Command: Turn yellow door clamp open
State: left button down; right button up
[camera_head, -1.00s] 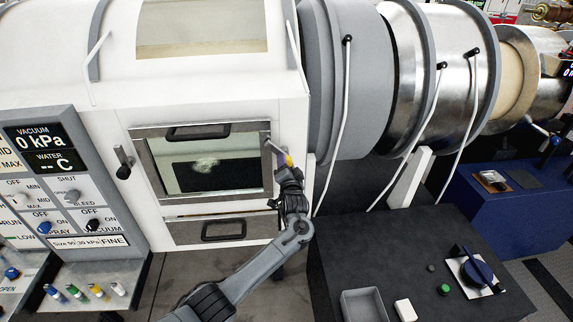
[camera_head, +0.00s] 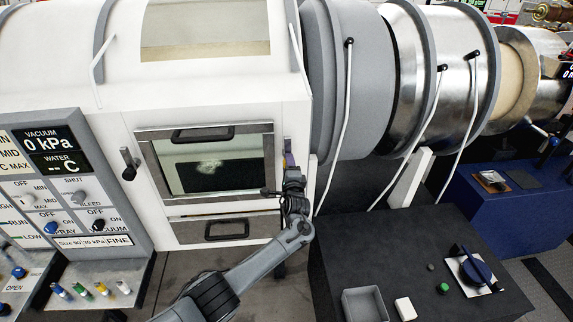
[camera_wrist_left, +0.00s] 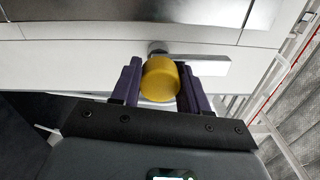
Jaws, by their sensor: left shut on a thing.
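The yellow clamp knob (camera_wrist_left: 160,79) sits between the purple fingers of my left gripper (camera_wrist_left: 160,88) in the left wrist view, with the fingers shut on its sides. A pale metal clamp bar (camera_wrist_left: 203,70) runs right from behind the knob, close to the white wall. In the head view my left gripper (camera_head: 288,160) is at the white panel just right of the framed door (camera_head: 206,131), and it hides most of the clamp. The door lies flat in its frame. My right gripper is not in view.
A black-knobbed clamp (camera_head: 129,164) is left of the door. A drawer with a black handle (camera_head: 226,229) is below. A control panel (camera_head: 70,190) stands at left.

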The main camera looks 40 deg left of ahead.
pick_arm(q)
jog(key=shift+m, duration=0.3)
jog(key=c, duration=0.6)
grip_release()
jog(key=shift+d, duration=0.1)
jog(key=shift+v, duration=5.4)
